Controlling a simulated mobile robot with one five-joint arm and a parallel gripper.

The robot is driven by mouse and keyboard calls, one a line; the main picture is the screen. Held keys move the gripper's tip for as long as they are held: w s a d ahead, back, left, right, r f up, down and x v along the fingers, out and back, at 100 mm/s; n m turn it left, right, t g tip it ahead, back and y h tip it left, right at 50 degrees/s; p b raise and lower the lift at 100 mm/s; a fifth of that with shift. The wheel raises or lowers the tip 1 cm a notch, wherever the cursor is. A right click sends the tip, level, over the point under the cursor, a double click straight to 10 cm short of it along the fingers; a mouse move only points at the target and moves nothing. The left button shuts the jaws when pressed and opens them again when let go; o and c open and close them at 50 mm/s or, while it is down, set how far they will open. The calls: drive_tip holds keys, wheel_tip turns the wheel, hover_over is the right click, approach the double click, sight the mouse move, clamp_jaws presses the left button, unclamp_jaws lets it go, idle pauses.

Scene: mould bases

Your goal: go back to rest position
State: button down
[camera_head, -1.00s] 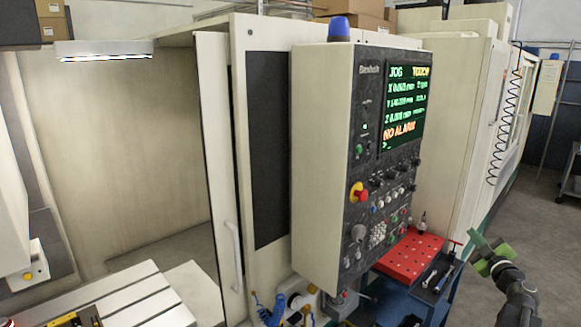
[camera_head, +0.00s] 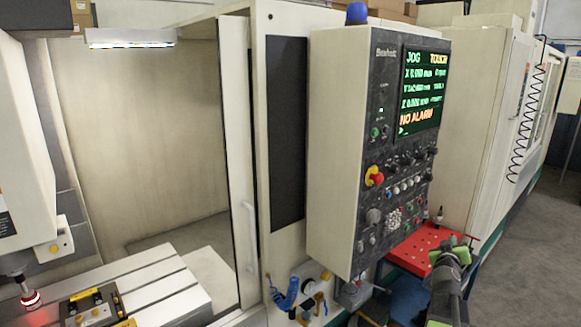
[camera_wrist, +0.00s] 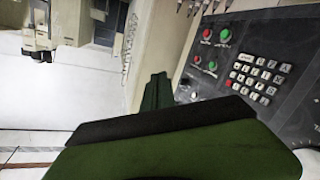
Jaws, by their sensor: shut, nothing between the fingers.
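My gripper (camera_head: 450,252), with green fingers, is at the lower right in the head view, in front of the red perforated tray (camera_head: 408,248). My dark arm rises to it from the bottom edge. In the wrist view the green gripper (camera_wrist: 157,93) fills the lower middle, shut, with nothing seen held in it. The machine's control panel (camera_wrist: 255,75) with its buttons and white keypad is at the right there; I cannot tell how far off it is.
The control cabinet (camera_head: 338,140) stands left of my gripper. The machine's open bay holds a slotted table (camera_head: 160,290) and a vise (camera_head: 92,304). A spindle probe (camera_head: 30,298) hangs at the far left. Grey floor (camera_head: 530,270) is clear at the right.

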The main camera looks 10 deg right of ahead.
drive_tip(key=s+a+f+m+g+y+b, duration=0.15)
drive_tip(key=a+f+g+y+b, duration=0.35)
drive_tip(key=a+f, duration=1.65)
drive_tip(key=s+a+f+n+g+y, duration=0.1)
drive_tip(key=s+a, duration=0.3)
drive_tip(key=a, duration=0.4)
drive_tip(key=s+a+f+n+g+y, duration=0.1)
drive_tip(key=s+a+f+g+y, duration=0.2)
drive_tip(key=a, duration=0.6)
drive_tip(key=s+a+f+n+g+y, duration=0.2)
drive_tip(key=s+a, duration=0.3)
drive_tip(key=a, duration=0.4)
drive_tip(key=shift+f+g+b, duration=0.2)
drive_tip(key=shift+g+b, duration=0.25)
drive_tip(key=shift+g, duration=0.25)
